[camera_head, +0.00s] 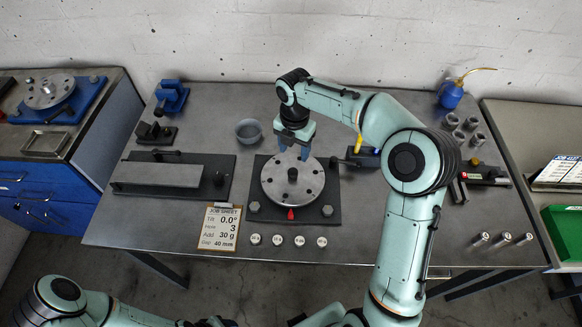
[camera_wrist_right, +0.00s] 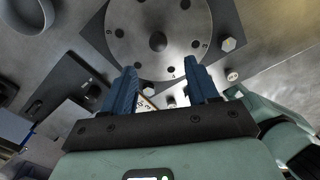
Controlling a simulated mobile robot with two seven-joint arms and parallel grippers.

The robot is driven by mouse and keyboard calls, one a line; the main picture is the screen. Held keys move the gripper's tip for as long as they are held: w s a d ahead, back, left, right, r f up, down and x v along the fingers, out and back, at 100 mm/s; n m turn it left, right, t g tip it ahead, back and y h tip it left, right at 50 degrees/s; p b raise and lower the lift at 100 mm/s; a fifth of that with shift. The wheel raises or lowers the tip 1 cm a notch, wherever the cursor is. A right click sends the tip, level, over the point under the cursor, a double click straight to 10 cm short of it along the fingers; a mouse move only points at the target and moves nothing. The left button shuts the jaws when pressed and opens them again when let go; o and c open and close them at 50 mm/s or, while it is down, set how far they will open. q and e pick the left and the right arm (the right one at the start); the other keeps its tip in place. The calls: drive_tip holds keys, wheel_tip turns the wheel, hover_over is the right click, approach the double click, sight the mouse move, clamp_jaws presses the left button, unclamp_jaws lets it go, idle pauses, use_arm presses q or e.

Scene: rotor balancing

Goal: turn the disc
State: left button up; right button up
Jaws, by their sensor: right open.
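The grey metal disc (camera_head: 275,187) lies on a dark base plate (camera_head: 258,213) in the middle of the table, with a dark hub at its centre and several holes near its rim. A red pointer (camera_head: 291,214) sits on the base at its near edge. My right gripper (camera_head: 294,155) is open and empty, pointing down over the disc's far edge. In the right wrist view the disc (camera_wrist_right: 185,45) shows beyond the two blue fingers (camera_wrist_right: 163,82); contact is not visible. My left arm shows at the bottom left, its gripper out of view.
A job sheet (camera_head: 219,228) reads tilt 0.0°, 3, add 30 g, gap 40 mm. Several round weights (camera_head: 277,240) stand in front of the base. A grey bowl (camera_head: 248,131) and a dark plate with a grey bar (camera_head: 157,175) are left. My right arm spans the right side.

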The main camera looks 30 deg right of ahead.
sight(293, 171)
wheel_tip(293, 171, down, 10)
drive_tip(key=shift+w+a+r+b, duration=0.1)
drive_tip(key=shift+w+b, duration=0.05)
drive_tip(key=shift+b, duration=0.3)
drive_tip(key=shift+c, duration=0.2)
clamp_jaws()
